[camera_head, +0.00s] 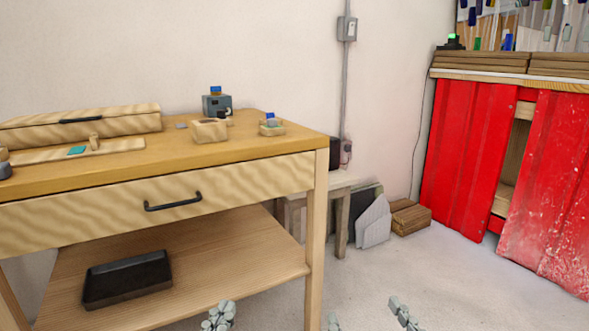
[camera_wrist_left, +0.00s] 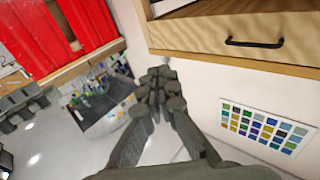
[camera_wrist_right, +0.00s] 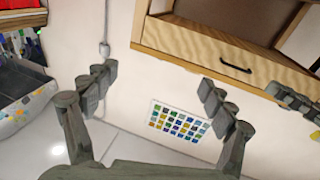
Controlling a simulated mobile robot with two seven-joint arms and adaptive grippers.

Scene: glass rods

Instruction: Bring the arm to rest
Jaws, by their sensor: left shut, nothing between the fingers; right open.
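My left gripper (camera_head: 218,316) shows at the bottom of the head view, in front of the wooden table. In the left wrist view its fingers (camera_wrist_left: 160,90) are together with nothing between them. My right gripper (camera_head: 368,316) is at the bottom edge, further right, with its two fingers apart over the floor. In the right wrist view its fingers (camera_wrist_right: 152,90) stand wide open and empty. The left gripper's fingertips (camera_wrist_right: 292,98) also show at the right edge of the right wrist view. Neither gripper touches any object.
The wooden table (camera_head: 240,140) with a drawer stands close on the left. A black tray (camera_head: 127,279) lies on its lower shelf. A wooden box (camera_head: 80,117) and small holders stand on top. A red-fronted cabinet (camera_head: 468,150) stands at the right.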

